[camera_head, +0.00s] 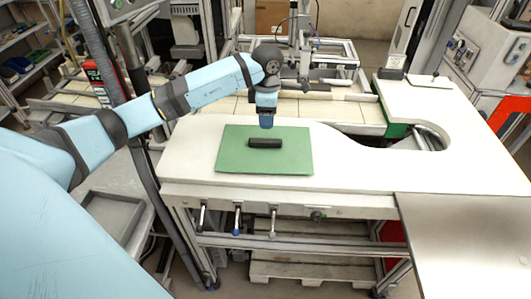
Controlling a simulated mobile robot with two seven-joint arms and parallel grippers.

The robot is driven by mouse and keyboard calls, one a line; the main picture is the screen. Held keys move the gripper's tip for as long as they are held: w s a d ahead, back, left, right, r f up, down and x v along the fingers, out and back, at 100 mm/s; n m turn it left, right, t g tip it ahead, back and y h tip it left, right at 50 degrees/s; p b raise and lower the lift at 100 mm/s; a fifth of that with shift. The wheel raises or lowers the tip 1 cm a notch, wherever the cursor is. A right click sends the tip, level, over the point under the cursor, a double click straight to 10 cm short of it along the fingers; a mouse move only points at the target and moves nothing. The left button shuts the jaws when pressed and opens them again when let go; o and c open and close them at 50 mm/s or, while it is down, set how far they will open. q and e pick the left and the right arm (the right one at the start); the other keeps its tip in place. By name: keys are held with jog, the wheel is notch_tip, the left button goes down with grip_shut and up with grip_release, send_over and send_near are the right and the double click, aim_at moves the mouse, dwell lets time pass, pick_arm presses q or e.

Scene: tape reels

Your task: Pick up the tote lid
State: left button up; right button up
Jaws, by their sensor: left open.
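The tote lid (230,158) looks like a flat green panel lying on the white worktop. A dark bar (265,142), which looks like its handle, lies across its middle. My left arm reaches in from the left, and its wrist points down over the lid. My left gripper (266,125) is open at the end of this wrist, just behind and above the bar in the picture. Its fingers are too small to make out, and I cannot tell whether they touch anything. My right gripper is not in view.
The white worktop (350,185) is clear to the right of the lid and has a curved cutout at its right. A conveyor with metal frames (330,108) runs behind it. A small black block (391,73) and a white flat piece (428,82) sit at the back right.

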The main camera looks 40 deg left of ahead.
aim_at(265, 139)
pick_arm(q)
notch_tip(265, 139, down, 3)
jog(key=shift+f+b, duration=0.15)
jog(key=shift+b, duration=0.3)
jog(key=f, duration=0.1)
jog(key=f+b, duration=0.1)
jog(key=f, duration=0.1)
jog(key=f+b, duration=0.1)
jog(key=f, duration=0.1)
jog(key=shift+s, duration=0.35)
jog(key=shift+r, duration=0.15)
grip_shut()
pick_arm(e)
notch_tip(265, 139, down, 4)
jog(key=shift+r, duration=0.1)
